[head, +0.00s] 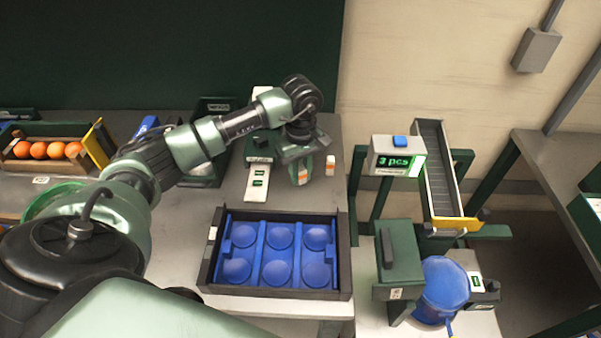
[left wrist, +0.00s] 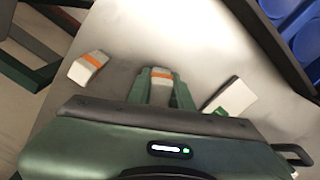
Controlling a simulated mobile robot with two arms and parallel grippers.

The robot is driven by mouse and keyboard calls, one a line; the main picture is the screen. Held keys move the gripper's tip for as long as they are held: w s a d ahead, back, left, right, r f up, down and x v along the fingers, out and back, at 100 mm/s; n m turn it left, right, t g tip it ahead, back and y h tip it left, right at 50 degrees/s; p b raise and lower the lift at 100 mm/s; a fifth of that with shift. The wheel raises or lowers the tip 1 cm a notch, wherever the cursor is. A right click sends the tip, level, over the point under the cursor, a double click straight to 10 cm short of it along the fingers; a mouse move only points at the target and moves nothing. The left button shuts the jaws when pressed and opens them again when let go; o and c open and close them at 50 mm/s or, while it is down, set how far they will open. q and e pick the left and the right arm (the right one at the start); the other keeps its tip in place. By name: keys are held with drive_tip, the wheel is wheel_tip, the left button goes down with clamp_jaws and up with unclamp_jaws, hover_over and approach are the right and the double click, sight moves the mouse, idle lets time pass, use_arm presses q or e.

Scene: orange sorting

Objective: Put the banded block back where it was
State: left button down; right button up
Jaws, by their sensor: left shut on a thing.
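My left gripper (head: 301,178) reaches over the table from the left and points down. It is shut on a white block with an orange band (left wrist: 161,73), which shows between the fingers in the left wrist view. The fingers hide the block's sides, and I cannot tell whether it touches the table. A second white block with an orange band (head: 330,165) stands just right of the gripper, apart from it; it also shows at the left of the left wrist view (left wrist: 88,67). My right gripper is not in view.
A white strip with green labels (head: 257,187) lies left of the gripper. A black-rimmed tray (head: 204,275) with empty blue cups is in front. A crate of oranges (head: 25,163) stands far left. A scale display (head: 397,160) and conveyor (head: 437,170) stand right, beyond the table edge.

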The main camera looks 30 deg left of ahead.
use_arm(q)
drive_tip(key=shift+f, duration=0.3)
drive_tip(key=c, duration=0.8)
unclamp_jaws()
drive_tip(key=shift+o, duration=0.2)
drive_tip(key=shift+r, duration=0.1)
drive_tip(key=shift+r+p, duration=1.95)
drive_tip(key=shift+r, duration=2)
